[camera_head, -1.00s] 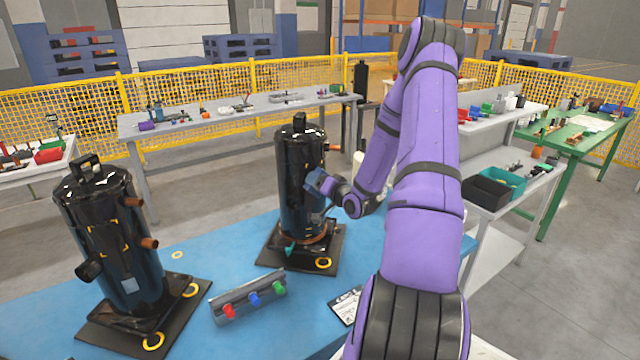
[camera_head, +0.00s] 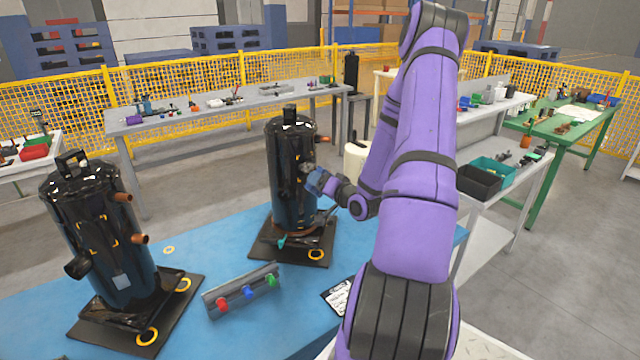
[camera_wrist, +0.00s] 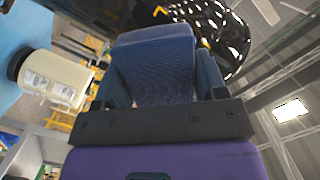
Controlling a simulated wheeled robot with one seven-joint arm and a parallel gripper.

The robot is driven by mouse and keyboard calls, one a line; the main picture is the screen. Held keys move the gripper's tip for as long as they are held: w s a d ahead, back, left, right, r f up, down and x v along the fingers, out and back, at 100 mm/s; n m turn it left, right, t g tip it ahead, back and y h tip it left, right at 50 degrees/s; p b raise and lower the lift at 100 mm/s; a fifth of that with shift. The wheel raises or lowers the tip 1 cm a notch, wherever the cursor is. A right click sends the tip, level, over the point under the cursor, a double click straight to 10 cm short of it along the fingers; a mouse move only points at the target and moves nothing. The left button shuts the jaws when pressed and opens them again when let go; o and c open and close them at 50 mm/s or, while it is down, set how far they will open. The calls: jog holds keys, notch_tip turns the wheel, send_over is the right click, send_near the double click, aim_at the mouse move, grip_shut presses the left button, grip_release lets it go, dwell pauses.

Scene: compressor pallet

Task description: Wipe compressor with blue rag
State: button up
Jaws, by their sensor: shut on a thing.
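A black cylindrical compressor (camera_head: 290,165) stands upright on a dark base plate on the blue table. A second black compressor (camera_head: 97,225) stands at the left on its own plate. My gripper (camera_head: 318,181) is at the right side of the farther compressor, at about mid height. In the wrist view my gripper (camera_wrist: 155,90) is shut on the blue rag (camera_wrist: 157,55), a folded blue cloth filling the space between the fingers. The glossy black compressor surface (camera_wrist: 222,30) is just beyond the rag; I cannot tell whether they touch.
A grey holder (camera_head: 240,290) with red, blue and green pieces lies on the blue table (camera_head: 200,258). A label card (camera_head: 338,296) is near my arm. A cream container (camera_head: 356,160) stands behind my arm. Grey and green tables stand farther back.

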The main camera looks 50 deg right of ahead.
aim_at(305, 163)
jog(key=shift+s, duration=0.1)
jog(key=shift+s+a, duration=0.2)
jog(key=shift+s, duration=0.5)
jog(key=shift+s+a, duration=0.15)
jog(key=shift+s, duration=0.5)
jog(key=shift+w, duration=0.1)
jog(key=w+d, duration=0.1)
jog(key=w, duration=0.5)
jog(key=shift+d, duration=0.25)
jog(key=shift+w+d, duration=0.25)
jog(key=shift+w, duration=0.9)
dwell(0.4)
jog(key=shift+s+r, duration=0.1)
jog(key=shift+r, duration=1.85)
